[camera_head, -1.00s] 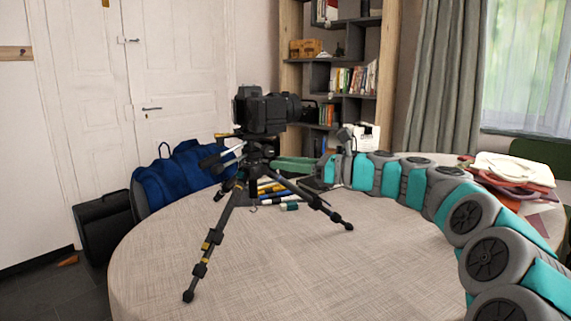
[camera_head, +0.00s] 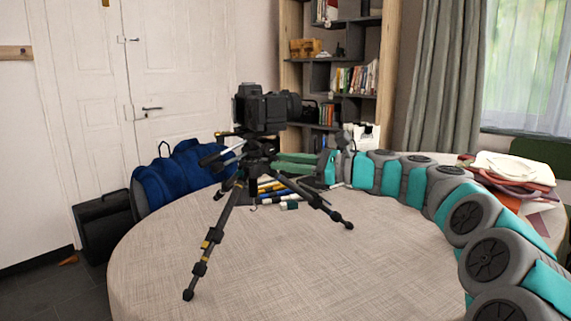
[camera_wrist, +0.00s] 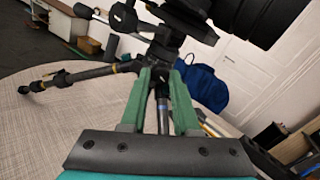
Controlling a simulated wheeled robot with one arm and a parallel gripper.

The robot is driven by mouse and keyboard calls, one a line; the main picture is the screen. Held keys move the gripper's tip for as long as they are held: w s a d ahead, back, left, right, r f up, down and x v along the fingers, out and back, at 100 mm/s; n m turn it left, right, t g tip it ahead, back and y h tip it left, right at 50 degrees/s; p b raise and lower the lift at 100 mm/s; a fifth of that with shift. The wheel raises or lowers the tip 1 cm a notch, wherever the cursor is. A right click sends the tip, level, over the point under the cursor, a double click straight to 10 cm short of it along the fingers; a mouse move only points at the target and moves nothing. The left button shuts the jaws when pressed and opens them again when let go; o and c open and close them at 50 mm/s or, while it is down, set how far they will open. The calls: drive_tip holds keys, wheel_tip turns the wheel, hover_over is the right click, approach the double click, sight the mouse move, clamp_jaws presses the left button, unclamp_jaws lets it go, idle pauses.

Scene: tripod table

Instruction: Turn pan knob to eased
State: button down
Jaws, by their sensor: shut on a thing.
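A black camera (camera_head: 262,108) sits on a dark tripod (camera_head: 214,232) standing upright on the round table (camera_head: 290,270). My gripper (camera_head: 278,161) reaches in from the right, at the tripod's head just below the camera. In the wrist view its two green fingers (camera_wrist: 162,72) close in on the tripod below the camera. They are shut on the small pan knob, which is mostly hidden between the fingertips. The camera's underside and lens (camera_wrist: 255,18) are above the fingers, and a tripod leg (camera_wrist: 80,76) runs left. The knob's exact angle cannot be read.
Several pens or small tools (camera_head: 270,188) lie behind the tripod's legs. A blue bag (camera_head: 180,172) is beyond the table's left edge. The table's front is clear.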

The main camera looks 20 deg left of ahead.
drive_tip(key=shift+n+b, duration=4.05)
drive_tip(key=shift+n, duration=3.15)
drive_tip(key=c, duration=0.6)
unclamp_jaws()
drive_tip(key=shift+c, duration=0.2)
